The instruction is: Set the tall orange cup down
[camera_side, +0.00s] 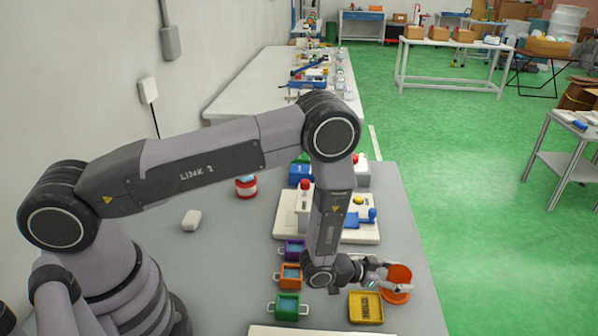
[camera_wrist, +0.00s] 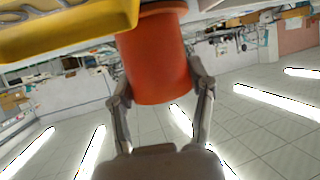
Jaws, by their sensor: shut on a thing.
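The tall orange cup (camera_side: 399,271) is at the right front of the grey table (camera_side: 225,265) in the side view. My gripper (camera_side: 392,287) reaches it from the left and is shut on it. In the wrist view, the orange cup (camera_wrist: 155,65) stands between the two fingers of my gripper (camera_wrist: 160,85), which lie along its sides. That view looks upside down, with ceiling lights at the bottom. The cup looks roughly upright in the side view. I cannot tell whether its base touches the table.
A yellow tray (camera_side: 366,319) lies just left of the cup; its yellow side (camera_wrist: 70,35) shows in the wrist view. Green (camera_side: 288,308), orange (camera_side: 290,275) and purple (camera_side: 291,250) handled boxes stand further left. The table's right edge is close to the cup.

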